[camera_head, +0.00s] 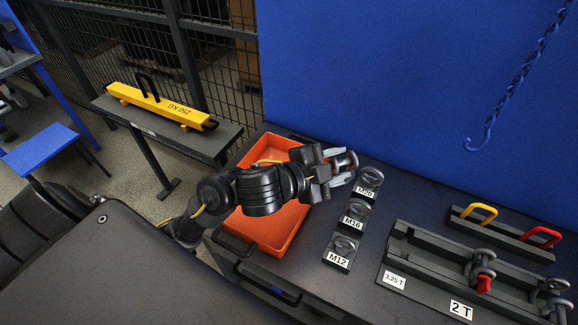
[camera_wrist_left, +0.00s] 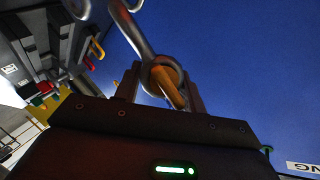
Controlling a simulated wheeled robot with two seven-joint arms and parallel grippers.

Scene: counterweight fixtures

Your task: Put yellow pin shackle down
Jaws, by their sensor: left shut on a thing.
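My left gripper (camera_head: 338,171) is shut on a grey metal shackle (camera_head: 346,160) and holds it above the table, near the right end of the orange tray. In the left wrist view the shackle (camera_wrist_left: 137,32) stands up between the fingers, and its yellow-orange pin (camera_wrist_left: 168,88) shows through a round eye. The fingers partly hide the pin. A dark rack (camera_head: 425,262) labelled 3.25 T and 2 T lies at the right of the table. A shackle with a red pin (camera_head: 483,285) stands on it, and another grey shackle (camera_head: 553,288) stands near the right edge. My right gripper is not in view.
The orange tray (camera_head: 262,241) lies under my left arm. Eyebolts on blocks labelled M20, M16 (camera_head: 355,215) and M12 stand beside it. A back rack holds yellow (camera_head: 479,211) and red (camera_head: 541,235) bows. A blue chain hook (camera_head: 484,140) hangs at right. A yellow beam (camera_head: 160,106) rests at left.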

